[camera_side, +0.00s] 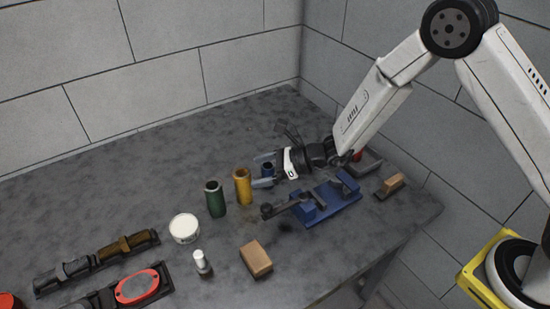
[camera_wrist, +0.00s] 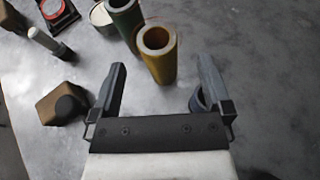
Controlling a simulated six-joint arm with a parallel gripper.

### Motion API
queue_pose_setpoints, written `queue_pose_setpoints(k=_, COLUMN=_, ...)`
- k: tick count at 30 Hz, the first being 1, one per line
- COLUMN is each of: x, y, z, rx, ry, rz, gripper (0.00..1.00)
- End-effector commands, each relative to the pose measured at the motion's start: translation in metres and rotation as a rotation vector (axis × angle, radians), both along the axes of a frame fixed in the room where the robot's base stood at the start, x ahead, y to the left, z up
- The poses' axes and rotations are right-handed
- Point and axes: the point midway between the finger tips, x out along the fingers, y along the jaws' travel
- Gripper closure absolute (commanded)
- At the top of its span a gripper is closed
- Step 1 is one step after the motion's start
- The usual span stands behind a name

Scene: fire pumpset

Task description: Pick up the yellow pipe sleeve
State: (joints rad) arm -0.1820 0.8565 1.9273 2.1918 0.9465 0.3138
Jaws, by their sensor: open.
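The yellow pipe sleeve (camera_side: 242,186) stands upright on the grey table in the side view, just right of a green sleeve (camera_side: 215,199). In the wrist view the yellow sleeve (camera_wrist: 158,55) stands ahead of my gripper (camera_wrist: 158,82), roughly in line with the gap between its fingers. My gripper (camera_side: 262,170) is open, with nothing seen between its fingers. In the side view it is just right of the yellow sleeve, close to a small dark blue sleeve (camera_side: 267,171). In the wrist view the blue sleeve (camera_wrist: 197,101) is partly hidden by the right finger.
A blue vise (camera_side: 328,203) and a wooden-handled brush (camera_side: 389,186) are at the right. A brown block (camera_side: 256,259), a white bottle (camera_side: 202,263) and a white round tin (camera_side: 184,228) stand nearer the front. Tools lie at the left. The table behind the sleeves is clear.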

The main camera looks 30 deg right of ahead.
Motion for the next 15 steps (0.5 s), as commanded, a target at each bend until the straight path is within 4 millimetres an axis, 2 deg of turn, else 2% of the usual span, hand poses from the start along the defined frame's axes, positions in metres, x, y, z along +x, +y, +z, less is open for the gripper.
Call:
queue_pose_setpoints(k=7, x=0.003, y=0.006, z=-0.003, rx=-0.001, ry=0.0, rz=0.002, gripper=0.0)
queue_pose_setpoints(k=15, x=0.016, y=0.03, z=-0.013, rx=-0.001, ry=0.0, rz=0.003, gripper=0.0)
